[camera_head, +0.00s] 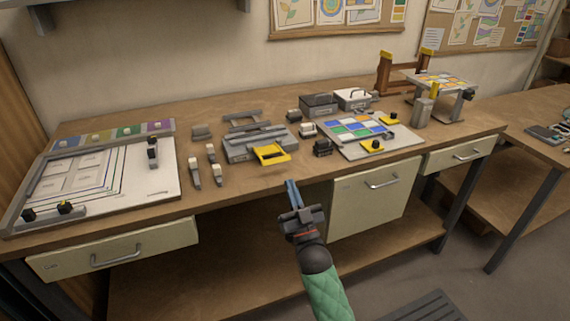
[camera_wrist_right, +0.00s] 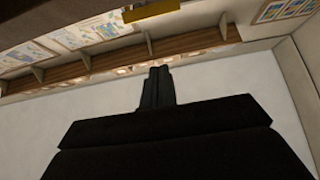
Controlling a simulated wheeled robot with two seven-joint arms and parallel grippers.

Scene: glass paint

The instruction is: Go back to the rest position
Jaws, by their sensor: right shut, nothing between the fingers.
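My right gripper (camera_head: 293,194) is in front of the workbench's front edge in the head view, with its green-sleeved arm coming up from the bottom. Its fingers are together and nothing is between them. In the right wrist view its dark fingers (camera_wrist_right: 158,88) also show closed, against a pale wall. My left gripper is not in view. The wooden workbench (camera_head: 225,195) stands ahead. A grey device with a yellow handle (camera_head: 270,154) sits on it, just beyond my right fingertips and apart from them.
A white board with a frame (camera_head: 150,187) lies at the left. A panel of coloured tiles (camera_head: 350,140) lies right of centre, with small black-and-yellow clamps. A stand with a coloured top (camera_head: 440,82) is at the right. Drawers (camera_head: 115,250) hang under the bench front.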

